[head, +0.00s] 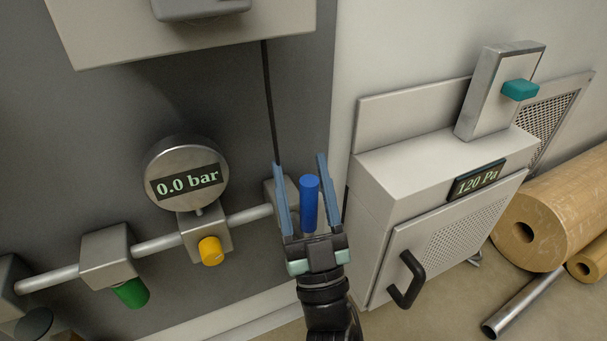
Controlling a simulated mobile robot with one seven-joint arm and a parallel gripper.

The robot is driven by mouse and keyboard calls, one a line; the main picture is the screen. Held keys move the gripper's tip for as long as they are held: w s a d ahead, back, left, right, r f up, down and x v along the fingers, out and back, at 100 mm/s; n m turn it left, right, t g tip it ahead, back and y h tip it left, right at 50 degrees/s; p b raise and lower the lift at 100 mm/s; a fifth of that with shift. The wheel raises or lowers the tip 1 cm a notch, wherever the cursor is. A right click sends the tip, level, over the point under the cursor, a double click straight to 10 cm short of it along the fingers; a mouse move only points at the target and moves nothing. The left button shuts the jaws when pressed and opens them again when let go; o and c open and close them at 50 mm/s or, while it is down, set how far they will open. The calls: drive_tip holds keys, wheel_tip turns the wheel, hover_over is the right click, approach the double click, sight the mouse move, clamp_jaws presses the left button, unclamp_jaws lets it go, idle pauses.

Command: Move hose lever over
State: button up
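A blue lever (309,203) stands at the right end of a grey pipe on the dark wall panel. My gripper (298,168) is open, with one blue-grey finger on each side of the blue lever. A gap shows between the lever and the right finger; I cannot tell whether the lever touches either finger or how deep it sits between them. The valve block (270,192) behind the lever is partly hidden by my gripper. A thin dark hose or cable (269,100) runs down the panel behind the left finger.
A round gauge reading 0.0 bar (186,177), a yellow knob (211,251) and a green knob (131,292) are left of my gripper. A cabinet (420,165) with a 120 Pa display and black handle (408,280) stands close on the right. Brown rolls (555,215) lie beyond it.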

drive_tip(key=shift+d, duration=0.1)
drive_tip(key=p+v, duration=0.3)
drive_tip(key=v, duration=1)
idle(0.4)
